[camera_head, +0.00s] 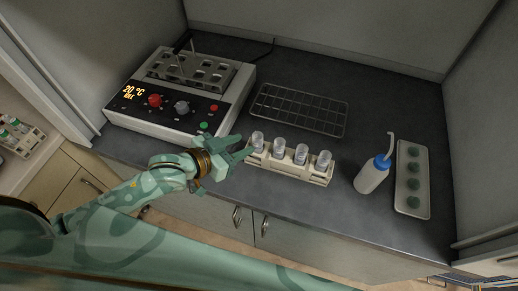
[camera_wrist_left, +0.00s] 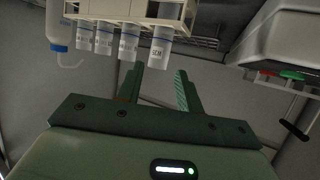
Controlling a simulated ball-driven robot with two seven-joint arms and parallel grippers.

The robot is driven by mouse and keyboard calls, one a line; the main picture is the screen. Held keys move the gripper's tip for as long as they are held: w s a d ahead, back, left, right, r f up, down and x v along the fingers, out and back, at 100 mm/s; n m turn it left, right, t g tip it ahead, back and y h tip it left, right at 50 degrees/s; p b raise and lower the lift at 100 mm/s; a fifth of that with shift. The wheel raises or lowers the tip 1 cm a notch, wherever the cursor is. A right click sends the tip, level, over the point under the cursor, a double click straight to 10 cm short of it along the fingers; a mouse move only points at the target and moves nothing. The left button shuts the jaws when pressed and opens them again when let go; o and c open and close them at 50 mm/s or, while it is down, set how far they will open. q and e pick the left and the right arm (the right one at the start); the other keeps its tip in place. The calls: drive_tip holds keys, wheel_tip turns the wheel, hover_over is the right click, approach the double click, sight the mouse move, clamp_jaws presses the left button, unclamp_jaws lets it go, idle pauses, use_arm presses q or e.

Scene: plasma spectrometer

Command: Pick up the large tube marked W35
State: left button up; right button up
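Several clear-topped large tubes with white labels stand upright in a cream rack (camera_head: 290,170) on the dark counter. The leftmost tube (camera_head: 257,139) is closest to my left gripper (camera_head: 240,150). In the left wrist view, which is upside down, this tube (camera_wrist_left: 160,47) has an inverted label that seems to read W35. The other labels are too small to read surely. My left gripper (camera_wrist_left: 158,80) is open and empty, its two fingers pointing at that tube, which appears just beyond the fingertips. My right gripper is not in view.
A heater unit (camera_head: 150,118) with a 20 °C display stands at left. An empty wire rack (camera_head: 300,108) lies behind the tubes. A blue-capped wash bottle (camera_head: 371,177) and a pale tray (camera_head: 412,207) with green round items are at right.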

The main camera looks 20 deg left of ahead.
sight(254, 141)
use_arm(q)
drive_tip(key=b+x, duration=0.1)
drive_tip(key=x, duration=0.6)
drive_tip(key=shift+s, duration=0.1)
drive_tip(key=shift+r, duration=0.1)
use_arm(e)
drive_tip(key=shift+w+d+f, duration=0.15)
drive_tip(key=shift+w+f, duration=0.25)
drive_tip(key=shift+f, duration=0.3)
use_arm(q)
drive_tip(key=shift+s, duration=0.1)
drive_tip(key=shift+c, duration=1.2)
clamp_jaws()
